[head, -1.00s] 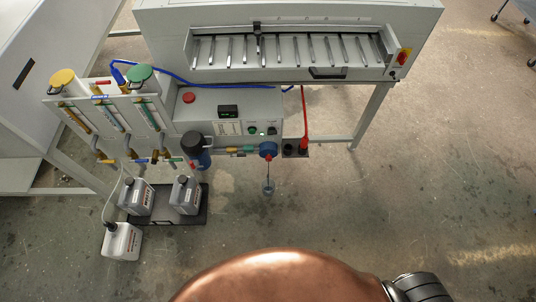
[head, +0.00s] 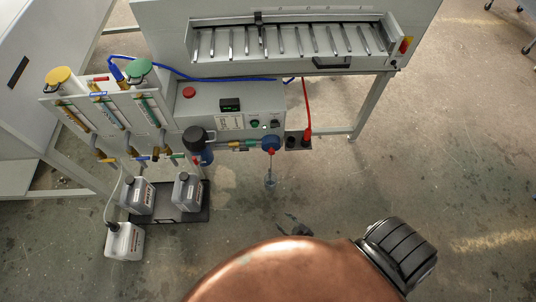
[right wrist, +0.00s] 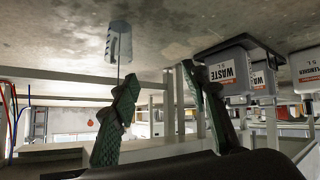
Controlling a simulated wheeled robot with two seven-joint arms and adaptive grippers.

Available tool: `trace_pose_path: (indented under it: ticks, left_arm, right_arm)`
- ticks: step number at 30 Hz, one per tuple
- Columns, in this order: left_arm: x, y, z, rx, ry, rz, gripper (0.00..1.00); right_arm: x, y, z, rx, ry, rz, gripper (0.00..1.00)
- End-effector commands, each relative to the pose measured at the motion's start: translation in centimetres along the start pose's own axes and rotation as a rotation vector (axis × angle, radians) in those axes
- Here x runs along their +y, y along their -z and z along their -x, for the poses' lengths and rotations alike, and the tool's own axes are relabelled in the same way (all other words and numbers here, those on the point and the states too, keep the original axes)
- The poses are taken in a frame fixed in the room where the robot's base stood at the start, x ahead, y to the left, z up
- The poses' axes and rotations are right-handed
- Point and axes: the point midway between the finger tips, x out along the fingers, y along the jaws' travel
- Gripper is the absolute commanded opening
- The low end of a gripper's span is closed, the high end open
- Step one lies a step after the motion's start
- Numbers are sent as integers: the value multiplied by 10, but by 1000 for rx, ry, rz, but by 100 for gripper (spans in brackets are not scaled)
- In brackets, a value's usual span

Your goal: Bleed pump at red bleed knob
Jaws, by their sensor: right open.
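My right gripper (head: 291,222) is below the cup in the head view, apart from the knob. Its green-padded fingers (right wrist: 158,75) are spread and empty. My left gripper is out of view.
Grey canisters (head: 187,193) stand on a black tray (head: 180,218), with a pale one (head: 124,241) beside it. A dark blue filter housing (head: 197,145) and a red hose (head: 306,105) flank the pump.

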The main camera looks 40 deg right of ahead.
Motion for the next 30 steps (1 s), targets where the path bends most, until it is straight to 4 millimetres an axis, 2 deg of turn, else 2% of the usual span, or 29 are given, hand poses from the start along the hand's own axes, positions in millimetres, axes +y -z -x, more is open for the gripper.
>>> trace_pose_path:
  ticks: [1, 3, 6, 9, 12, 17, 30]
  left_arm:
    - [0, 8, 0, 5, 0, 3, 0]
    - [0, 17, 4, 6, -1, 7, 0]
    - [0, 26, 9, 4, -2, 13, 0]
    - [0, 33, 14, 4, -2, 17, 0]
    - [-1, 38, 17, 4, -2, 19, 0]
    - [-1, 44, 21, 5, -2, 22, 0]
    - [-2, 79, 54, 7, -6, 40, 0]
  right_arm:
    - [17, 57, -18, 131, -82, 21, 42]
    - [46, 128, -28, 279, -230, 45, 42]
    - [83, 201, -26, 396, -442, 55, 42]
    - [110, 240, -16, 423, -608, 45, 42]
    - [124, 258, -8, 412, -708, 33, 42]
    - [135, 268, -7, 395, -766, 25, 42]
    - [175, 287, -47, 393, -766, 29, 42]
